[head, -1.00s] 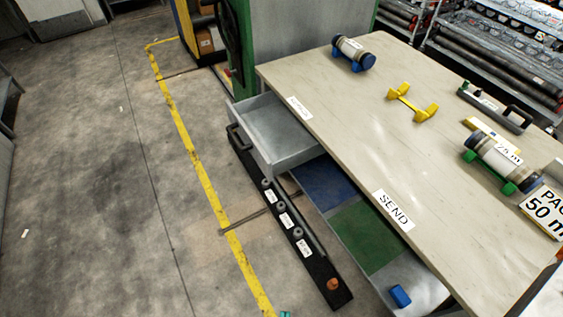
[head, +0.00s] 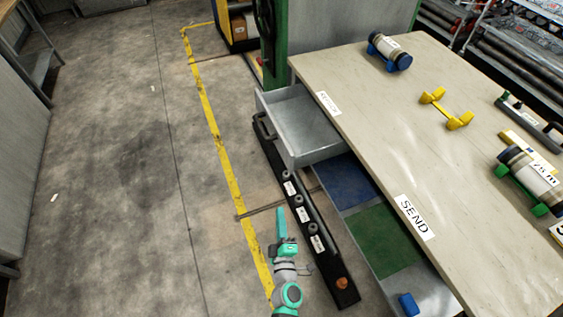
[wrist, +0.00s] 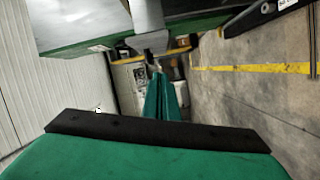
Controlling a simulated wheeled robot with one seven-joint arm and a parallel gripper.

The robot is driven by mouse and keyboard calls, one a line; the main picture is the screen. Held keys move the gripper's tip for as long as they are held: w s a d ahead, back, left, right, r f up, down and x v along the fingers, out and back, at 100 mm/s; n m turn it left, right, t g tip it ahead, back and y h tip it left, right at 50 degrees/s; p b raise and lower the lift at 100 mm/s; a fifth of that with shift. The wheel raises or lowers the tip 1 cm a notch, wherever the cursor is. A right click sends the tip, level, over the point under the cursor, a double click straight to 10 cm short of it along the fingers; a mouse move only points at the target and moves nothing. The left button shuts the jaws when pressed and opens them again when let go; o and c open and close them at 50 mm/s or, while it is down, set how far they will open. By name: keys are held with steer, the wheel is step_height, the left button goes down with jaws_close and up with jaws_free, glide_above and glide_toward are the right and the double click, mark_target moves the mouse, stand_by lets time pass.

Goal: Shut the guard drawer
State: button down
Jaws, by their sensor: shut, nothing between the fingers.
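The open drawer (head: 304,128) is a grey, empty tray that sticks out to the left from under the far left end of the table. A black handle (head: 263,127) shows at its outer left side. I cannot read a name on it. My gripper (head: 281,218), green and shut, is low in the head view, below the drawer in the picture and apart from it, left of the black bar. In the wrist view its green fingers (wrist: 161,98) are together and empty. I cannot surely make out the drawer in that view.
A black bar (head: 322,258) with labels and knobs runs below the drawer. The table (head: 440,130) holds core liners and yellow cradles. Blue and green panels (head: 388,238) and a blue block (head: 408,304) are below its edge.

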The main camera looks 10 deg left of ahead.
steer(key=w+a+n, duration=0.2)
steer(key=w, duration=0.9)
steer(key=w+a+r+n+y, duration=0.1)
steer(key=w+a+n, duration=0.1)
steer(key=w, duration=0.9)
steer(key=shift+a+n, duration=0.2)
steer(key=shift+n, duration=0.1)
steer(key=shift+w, duration=0.15)
